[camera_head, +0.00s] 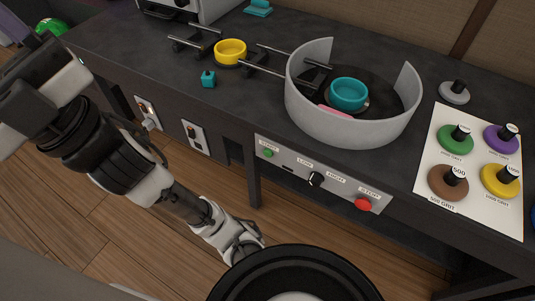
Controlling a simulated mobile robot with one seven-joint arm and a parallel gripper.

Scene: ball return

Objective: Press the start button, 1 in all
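A grey control panel (319,178) is set in the front face of the dark bench. At its left end is a small green button (268,153) under a label that seems to read START. A black knob (315,179) sits in the panel's middle and a larger red button (363,204) at its right end. My arm reaches in from the left, with my gripper (247,249) low in front of the bench, below and left of the green button and apart from it. Its fingers are too small and partly hidden to tell whether they are open.
On the bench stand a grey curved guard (352,125) around a teal cup (348,94), a yellow cup (230,52) on a dark frame and a white sheet (429,174) with coloured knobbed discs. Switch plates (196,136) are left of the panel. A black round rim (294,262) fills the bottom centre.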

